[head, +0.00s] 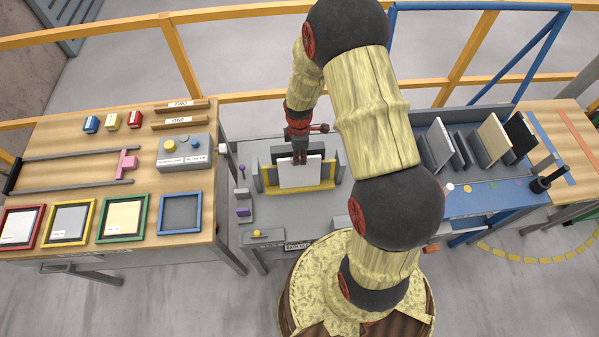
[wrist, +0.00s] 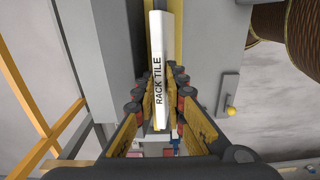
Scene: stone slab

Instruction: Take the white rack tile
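The white rack tile (head: 300,173) stands upright in a yellow-sided holder (head: 329,171) on the grey middle bench. In the wrist view its narrow edge, lettered RACK TILE (wrist: 160,70), runs between my fingers. My gripper (head: 299,158) points down at the tile's top edge. In the wrist view, my gripper (wrist: 163,90) has one finger on each side of the tile. The fingers look open, with a narrow gap visible on the right side. Contact on the left side is hard to tell.
A grey block (head: 297,148) stands behind the holder. A small panel with a yellow knob (head: 257,234) is at the bench's front left. A blue bench (head: 497,192) with several upright panels is at right. A wooden table (head: 100,170) with coloured frames is at left.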

